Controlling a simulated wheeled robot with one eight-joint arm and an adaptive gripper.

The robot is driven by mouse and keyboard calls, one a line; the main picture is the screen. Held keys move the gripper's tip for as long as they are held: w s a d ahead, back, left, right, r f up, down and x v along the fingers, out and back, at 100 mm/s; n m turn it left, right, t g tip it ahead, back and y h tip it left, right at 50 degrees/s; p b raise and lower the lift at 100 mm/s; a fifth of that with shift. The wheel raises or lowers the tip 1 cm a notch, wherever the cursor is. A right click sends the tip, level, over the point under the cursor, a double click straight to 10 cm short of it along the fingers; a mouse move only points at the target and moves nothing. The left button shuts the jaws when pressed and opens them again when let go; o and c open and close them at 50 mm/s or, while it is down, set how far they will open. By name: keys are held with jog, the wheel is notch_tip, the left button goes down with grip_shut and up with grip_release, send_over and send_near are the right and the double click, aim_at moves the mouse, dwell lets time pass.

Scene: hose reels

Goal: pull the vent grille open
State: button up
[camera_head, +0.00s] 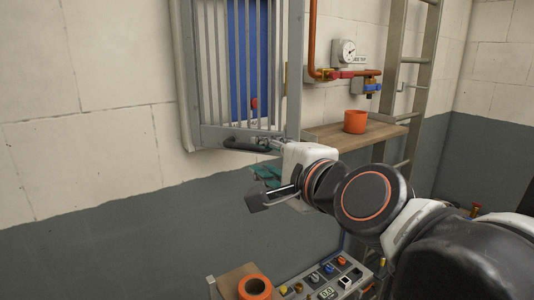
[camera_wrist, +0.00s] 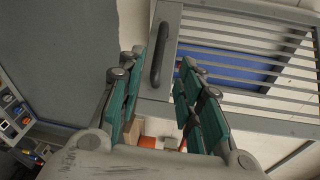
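The vent grille (camera_head: 239,60) is a grey frame with upright bars in front of a blue panel on the wall; in the wrist view its bars (camera_wrist: 245,45) run across the right side. Its dark bar handle (camera_head: 243,146) is at the bottom edge of the frame. In the wrist view the handle (camera_wrist: 160,55) stands upright in the picture between the teal fingers. My gripper (camera_wrist: 162,65) is open, one finger on each side of the handle, with visible gaps. In the head view my gripper (camera_head: 268,158) is at the handle's right end, partly hidden by my wrist.
A wooden shelf (camera_head: 345,136) with an orange pot (camera_head: 355,121) is right of the grille. A gauge (camera_head: 347,50), orange pipe (camera_head: 313,35) and ladder (camera_head: 415,80) are beyond. A control panel (camera_head: 325,283) and orange roll (camera_head: 255,288) are below. The left wall is clear.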

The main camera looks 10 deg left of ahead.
jog(key=shift+v, duration=1.2)
